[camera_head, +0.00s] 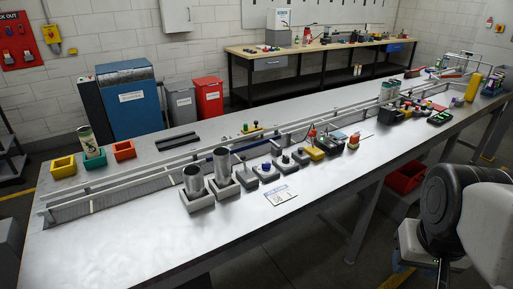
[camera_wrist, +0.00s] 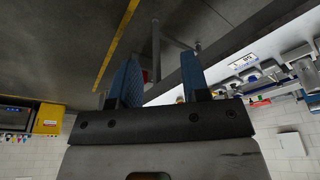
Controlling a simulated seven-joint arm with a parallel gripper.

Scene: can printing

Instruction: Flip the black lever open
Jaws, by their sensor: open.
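Several small control boxes stand in a row along the conveyor in the head view. A grey one (camera_head: 247,179) just right of the metal cans has a thin dark stick on top, which may be the black lever; it is too small to tell for sure or to read its position. My gripper (camera_wrist: 159,64) shows in the wrist view with two blue fingers spread apart and nothing between them. It is apart from the control boxes, which show at the right of that view. My arm is at the lower right of the head view; its fingers cannot be made out there.
Two metal cans (camera_head: 222,164) stand in grey holders left of the boxes. A white label card (camera_head: 281,196) lies on the long table (camera_head: 130,245). A red bin (camera_head: 404,177) sits under the table. A conveyor rail runs behind the boxes.

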